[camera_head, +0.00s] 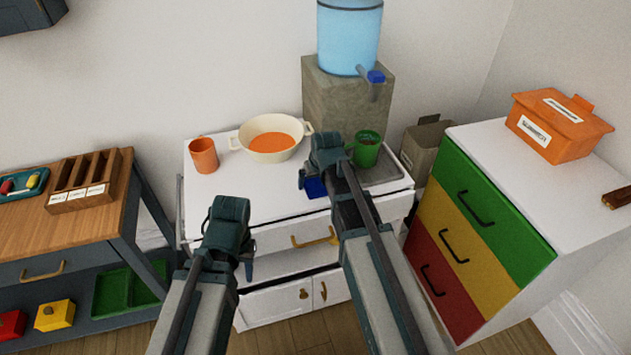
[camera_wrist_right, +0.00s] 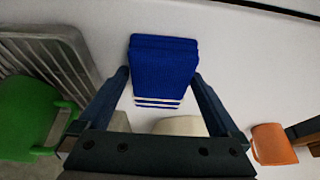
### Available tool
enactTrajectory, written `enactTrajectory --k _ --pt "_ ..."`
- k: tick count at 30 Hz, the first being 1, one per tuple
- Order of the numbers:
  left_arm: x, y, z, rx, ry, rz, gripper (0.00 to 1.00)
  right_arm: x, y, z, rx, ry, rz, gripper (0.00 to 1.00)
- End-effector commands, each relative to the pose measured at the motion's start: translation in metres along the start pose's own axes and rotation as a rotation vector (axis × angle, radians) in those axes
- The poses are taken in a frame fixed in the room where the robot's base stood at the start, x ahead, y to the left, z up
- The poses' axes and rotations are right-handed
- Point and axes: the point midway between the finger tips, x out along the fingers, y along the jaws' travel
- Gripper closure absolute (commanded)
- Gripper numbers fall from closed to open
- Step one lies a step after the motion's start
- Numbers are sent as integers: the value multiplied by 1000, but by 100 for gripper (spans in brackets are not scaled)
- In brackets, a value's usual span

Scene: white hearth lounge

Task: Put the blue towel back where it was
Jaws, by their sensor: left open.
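The folded blue towel (camera_wrist_right: 163,68), with white stripes near one end, shows between the fingers of my right gripper (camera_wrist_right: 162,78) in the right wrist view. The fingertips meet its two sides, and the gripper is shut on it. In the head view, a small part of the towel (camera_head: 315,187) shows beside my right gripper (camera_head: 308,178), over the front of the white counter (camera_head: 235,203). The rest of it is hidden by the arm. My left gripper (camera_head: 245,262) is open and empty, low in front of the counter's left side.
On the counter stand an orange cup (camera_head: 204,155), a cream pot (camera_head: 270,152) with orange contents and a green mug (camera_head: 367,150) near the drying rack (camera_head: 385,173). A coloured drawer cabinet (camera_head: 480,215) stands right, a wooden-topped table (camera_head: 70,225) left.

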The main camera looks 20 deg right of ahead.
Motion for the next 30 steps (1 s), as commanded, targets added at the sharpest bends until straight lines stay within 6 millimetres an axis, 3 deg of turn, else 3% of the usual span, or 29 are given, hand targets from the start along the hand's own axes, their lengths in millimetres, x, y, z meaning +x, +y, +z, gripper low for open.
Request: enactTrajectory --k 8,14,30 --pt "-4 0 0 0 0 0 58 -4 0 -2 0 0 -1 0" --pt "-20 -2 1 0 0 0 58 -21 0 -2 0 0 -1 0" --pt "-98 -9 6 -1 0 0 58 -106 0 -3 0 0 0 0"
